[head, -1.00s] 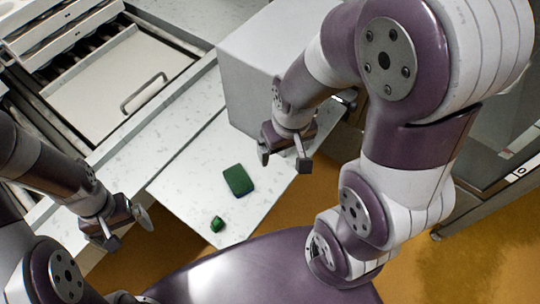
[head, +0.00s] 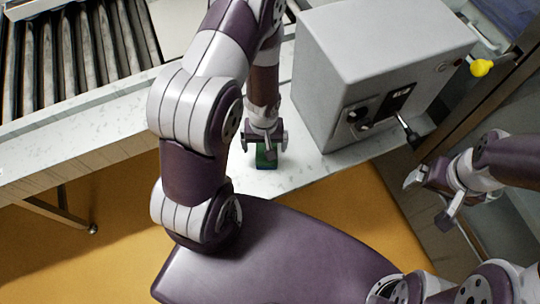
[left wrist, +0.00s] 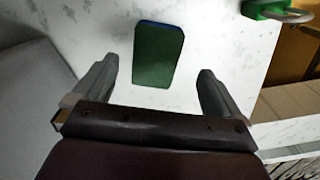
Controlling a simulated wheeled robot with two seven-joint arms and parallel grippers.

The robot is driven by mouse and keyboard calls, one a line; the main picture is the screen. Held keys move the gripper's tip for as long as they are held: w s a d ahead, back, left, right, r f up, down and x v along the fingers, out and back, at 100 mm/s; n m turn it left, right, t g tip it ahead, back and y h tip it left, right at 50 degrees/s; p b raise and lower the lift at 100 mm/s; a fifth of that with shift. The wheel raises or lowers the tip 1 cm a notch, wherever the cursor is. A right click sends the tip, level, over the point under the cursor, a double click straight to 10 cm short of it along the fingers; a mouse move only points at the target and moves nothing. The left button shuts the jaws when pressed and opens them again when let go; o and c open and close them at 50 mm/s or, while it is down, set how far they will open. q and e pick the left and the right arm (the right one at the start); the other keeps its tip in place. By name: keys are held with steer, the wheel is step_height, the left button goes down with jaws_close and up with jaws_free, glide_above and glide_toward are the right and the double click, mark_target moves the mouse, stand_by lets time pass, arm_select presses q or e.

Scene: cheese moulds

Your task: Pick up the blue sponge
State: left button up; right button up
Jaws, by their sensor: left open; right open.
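The sponge, green on top with a blue edge, lies on the pale speckled worktop. In the left wrist view the sponge (left wrist: 158,52) shows beyond and between my two fingers, with none touching it in the picture. In the head view the sponge (head: 266,160) is partly hidden by my left gripper (head: 265,143), which is above it, open and empty. The open fingers of the left gripper also show in the left wrist view (left wrist: 158,66). My right gripper (head: 429,200) is open and empty at the right, well away from the sponge.
A small green block with a grey loop (left wrist: 268,8) lies near the worktop's edge. A roller conveyor (head: 75,45) is at upper left.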

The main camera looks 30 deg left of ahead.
arm_select(q)
steer(key=f, duration=0.1)
steer(key=f+b, duration=0.1)
steer(key=f, duration=0.1)
steer(key=f+b, duration=0.1)
steer(key=shift+s+d+f, duration=0.2)
steer(key=shift+d+f, duration=0.1)
steer(key=shift+f, duration=0.3)
steer(key=shift+w, duration=0.1)
steer(key=c, duration=1.1)
steer(key=shift+r, duration=0.1)
